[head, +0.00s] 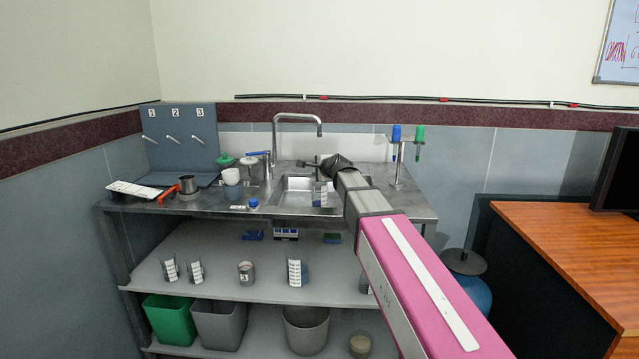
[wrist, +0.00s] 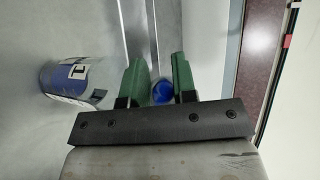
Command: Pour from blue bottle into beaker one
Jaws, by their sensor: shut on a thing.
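My gripper (wrist: 160,85) is turned on its side and shut on a small blue thing (wrist: 162,92), seen between its green-padded fingers. I take it for the blue bottle; most of it is hidden. In the head view my gripper (head: 311,163) is over the sink. A vessel with a white-marked side (head: 320,195) stands below it, with some blue showing. In the wrist view a cylindrical vessel with blue and a white label (wrist: 75,78) is at left, apart from the fingers. I take it for beaker one, but its label is not clearly readable.
The sink (head: 290,190) has a tall tap (head: 298,117) behind it. A stand (head: 398,170) with blue and green items is at right.

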